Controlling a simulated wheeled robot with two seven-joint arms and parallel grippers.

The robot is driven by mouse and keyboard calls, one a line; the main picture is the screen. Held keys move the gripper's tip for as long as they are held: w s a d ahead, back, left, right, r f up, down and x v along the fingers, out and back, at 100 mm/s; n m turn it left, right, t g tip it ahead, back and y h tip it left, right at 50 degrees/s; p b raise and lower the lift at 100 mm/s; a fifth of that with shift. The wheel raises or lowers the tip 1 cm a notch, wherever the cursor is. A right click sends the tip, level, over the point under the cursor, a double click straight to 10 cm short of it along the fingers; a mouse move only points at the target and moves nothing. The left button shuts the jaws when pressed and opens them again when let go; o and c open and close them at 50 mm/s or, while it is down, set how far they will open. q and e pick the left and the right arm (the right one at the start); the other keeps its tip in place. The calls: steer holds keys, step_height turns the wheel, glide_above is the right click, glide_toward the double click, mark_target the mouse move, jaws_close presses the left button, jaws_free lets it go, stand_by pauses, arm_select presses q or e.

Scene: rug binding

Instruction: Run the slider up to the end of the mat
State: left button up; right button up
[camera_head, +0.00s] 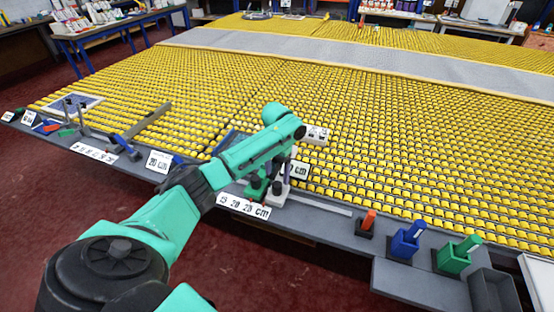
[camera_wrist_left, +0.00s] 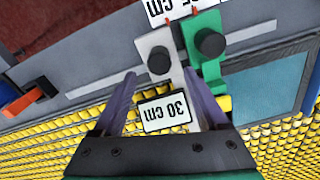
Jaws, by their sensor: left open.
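A white slider (camera_wrist_left: 158,55) with a black knob stands beside a green slider (camera_wrist_left: 205,50) with a black knob in the left wrist view. A "30 cm" card (camera_wrist_left: 165,110) is by the white slider. In the head view the white slider (camera_head: 278,190) and green slider (camera_head: 256,184) are at the table's front edge, partly behind my left arm. My left gripper (camera_wrist_left: 165,85) is open, its fingers apart on either side of the card, near the white slider; I cannot tell whether it touches. A flat blue-grey mat (camera_wrist_left: 265,88) lies right of the green slider. My right gripper is out of view.
Rows of yellow rollers fill the big table, crossed by a grey strip (camera_head: 380,62). Orange (camera_head: 368,222), blue (camera_head: 405,240) and green (camera_head: 458,254) holders stand along the front right edge. Tools and number cards, including a "20 cm" card (camera_head: 158,161), lie along the front left.

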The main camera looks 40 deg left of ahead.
arm_select(q)
step_height(320, 180, up, 8)
steer(key=shift+f+b, duration=0.15)
steer(key=shift+b, duration=0.3)
steer(key=shift+d+f, duration=0.1)
steer(key=shift+f, duration=0.05)
stand_by(0.6)
